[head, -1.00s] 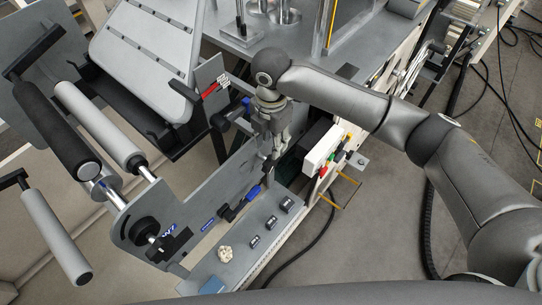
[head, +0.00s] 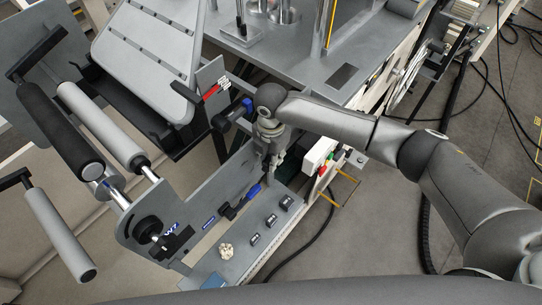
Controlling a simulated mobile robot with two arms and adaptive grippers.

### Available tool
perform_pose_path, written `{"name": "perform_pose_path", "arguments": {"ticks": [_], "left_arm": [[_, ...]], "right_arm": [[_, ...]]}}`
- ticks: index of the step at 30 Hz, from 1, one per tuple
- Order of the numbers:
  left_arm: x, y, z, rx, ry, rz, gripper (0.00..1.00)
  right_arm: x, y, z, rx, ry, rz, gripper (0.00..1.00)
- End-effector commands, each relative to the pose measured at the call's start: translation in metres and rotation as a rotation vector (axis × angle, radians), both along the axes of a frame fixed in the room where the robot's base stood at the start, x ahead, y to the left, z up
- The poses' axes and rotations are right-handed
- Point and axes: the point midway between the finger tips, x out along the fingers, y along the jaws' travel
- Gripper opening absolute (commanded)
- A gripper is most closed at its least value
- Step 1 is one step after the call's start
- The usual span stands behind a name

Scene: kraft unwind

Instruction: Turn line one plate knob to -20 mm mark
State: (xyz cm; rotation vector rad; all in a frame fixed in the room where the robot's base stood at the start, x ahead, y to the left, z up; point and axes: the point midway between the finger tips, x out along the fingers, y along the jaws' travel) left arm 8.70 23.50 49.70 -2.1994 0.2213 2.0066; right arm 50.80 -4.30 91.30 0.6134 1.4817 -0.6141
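A round black knob (head: 147,228) sits on the grey side plate (head: 205,203) at the lower left. A black part with a blue handle (head: 241,203) lies lower down by the ledge, and a similar black and blue handle (head: 232,115) is higher up. No label that I can read says which is the line one plate knob, and I see no legible -20 mm mark. My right gripper (head: 268,174) points down over the grey ledge, just above and right of the lower blue handle. Its fingers are small and dark, so their opening is unclear. My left gripper is out of view.
The ledge (head: 235,268) holds a pale crumpled lump (head: 226,251) and several small dark blocks (head: 271,221). A white box with coloured buttons (head: 320,155) stands close right of my gripper. Rollers (head: 60,234) stick out at left. A large tilted grey panel (head: 150,55) is above.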

Motion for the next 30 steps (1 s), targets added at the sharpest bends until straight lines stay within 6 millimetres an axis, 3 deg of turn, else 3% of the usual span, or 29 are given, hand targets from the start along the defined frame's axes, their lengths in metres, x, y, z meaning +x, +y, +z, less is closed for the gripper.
{"name": "perform_pose_path", "arguments": {"ticks": [3,15,26,27,30], "left_arm": [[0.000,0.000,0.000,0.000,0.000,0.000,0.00],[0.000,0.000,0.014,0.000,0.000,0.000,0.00],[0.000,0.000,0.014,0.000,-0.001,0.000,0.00],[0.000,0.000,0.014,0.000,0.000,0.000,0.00],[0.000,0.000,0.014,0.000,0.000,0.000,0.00]], "right_arm": [[0.000,0.000,0.000,0.000,0.000,0.000,0.00],[-0.003,0.003,0.002,-0.078,-0.075,0.002,0.00],[-0.002,0.002,0.000,-0.095,-0.095,0.000,0.00],[-0.002,0.002,0.000,-0.095,-0.095,0.000,0.20],[-0.002,0.002,0.000,-0.095,-0.095,0.000,0.33]]}}
